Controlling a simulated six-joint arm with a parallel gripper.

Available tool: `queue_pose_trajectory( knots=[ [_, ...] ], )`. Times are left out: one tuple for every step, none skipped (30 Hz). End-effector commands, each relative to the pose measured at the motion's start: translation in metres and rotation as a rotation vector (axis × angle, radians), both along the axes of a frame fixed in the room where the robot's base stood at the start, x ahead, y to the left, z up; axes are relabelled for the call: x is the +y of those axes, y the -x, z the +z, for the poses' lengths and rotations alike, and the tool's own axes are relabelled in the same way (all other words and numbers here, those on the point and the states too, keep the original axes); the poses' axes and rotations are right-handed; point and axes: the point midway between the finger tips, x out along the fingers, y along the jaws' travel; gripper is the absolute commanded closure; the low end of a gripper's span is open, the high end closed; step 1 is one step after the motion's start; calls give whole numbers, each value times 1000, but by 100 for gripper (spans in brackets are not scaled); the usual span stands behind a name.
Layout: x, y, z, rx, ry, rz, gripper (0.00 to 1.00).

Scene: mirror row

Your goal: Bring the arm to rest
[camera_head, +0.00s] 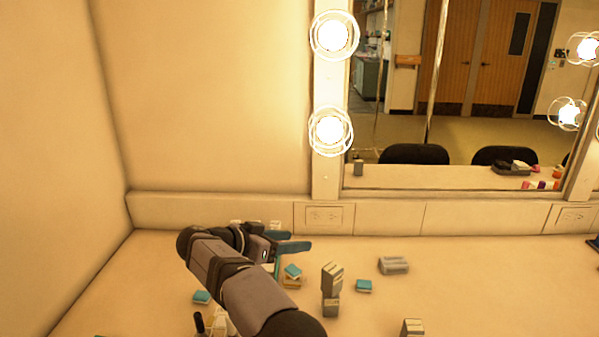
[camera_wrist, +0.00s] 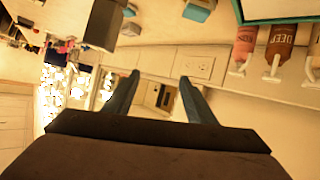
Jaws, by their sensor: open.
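My gripper (camera_head: 297,242) is above the left part of the counter in the head view, near the back wall, with its blue fingers pointing right. In the wrist view my gripper (camera_wrist: 160,88) shows two blue fingers spread apart with nothing held between them. A wall strip with an outlet (camera_wrist: 200,67) and part of a small pale box (camera_wrist: 160,96) show past the fingers. My arm hides part of the counter in the head view.
A lit mirror (camera_head: 450,120) hangs behind. The counter's right part is mostly clear.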

Motion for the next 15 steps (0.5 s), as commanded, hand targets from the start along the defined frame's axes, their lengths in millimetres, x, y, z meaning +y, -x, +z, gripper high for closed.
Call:
queue_pose_trajectory(
  knots=[
    [-22, 0, 26, 42, 20, -10, 49],
    [-35, 1, 37, 78, 37, -12, 49],
    [-56, 4, 50, 139, 60, -11, 49],
    [-71, 7, 53, 194, 73, -5, 49],
    [-85, 12, 52, 255, 81, 6, 49],
    [-103, 19, 47, 337, 86, 26, 49],
    [-115, 26, 45, 394, 86, 41, 49],
    [-128, 33, 43, 452, 84, 58, 49],
    [-144, 43, 41, 524, 80, 83, 49],
    [-156, 52, 38, 577, 75, 102, 49],
    [-167, 61, 36, 629, 69, 125, 49],
    [-181, 75, 33, 694, 59, 153, 49],
    [-191, 86, 29, 740, 48, 177, 49],
    [-198, 97, 22, 785, 34, 203, 49],
    [-206, 112, 8, 838, 10, 237, 49]
  ],
)
